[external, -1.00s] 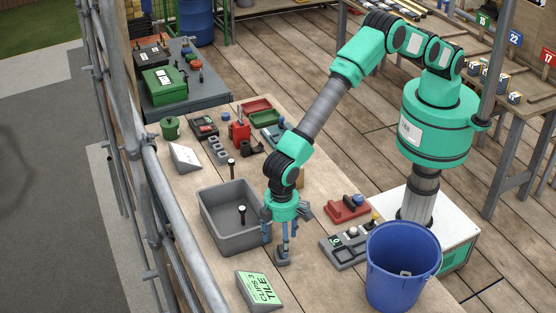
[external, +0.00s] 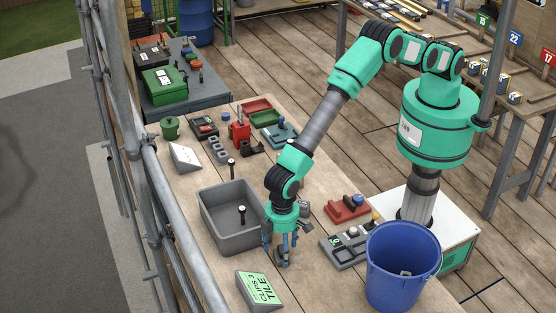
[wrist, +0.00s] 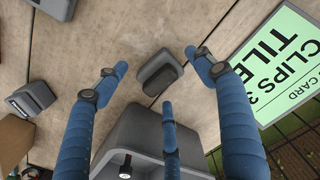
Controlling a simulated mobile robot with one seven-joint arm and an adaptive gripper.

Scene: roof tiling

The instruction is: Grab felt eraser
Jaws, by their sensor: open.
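The felt eraser appears to be the small dark grey block with a black raised top (wrist: 160,74) on the wooden bench in the wrist view. In the external view a small grey block (external: 282,262) sits under my gripper, largely hidden by the fingers. My gripper (wrist: 154,80) is open, with three blue fingers spread around the block and bench showing between them and it. In the external view my gripper (external: 281,250) points straight down, its fingertips close above the bench.
A grey open bin (external: 230,238) stands just left of my gripper. A green-faced card stand (external: 260,290) is in front. A grey tray (external: 345,248), a red tool (external: 347,208) and a blue bucket (external: 402,265) are to the right. Scaffold poles line the left edge.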

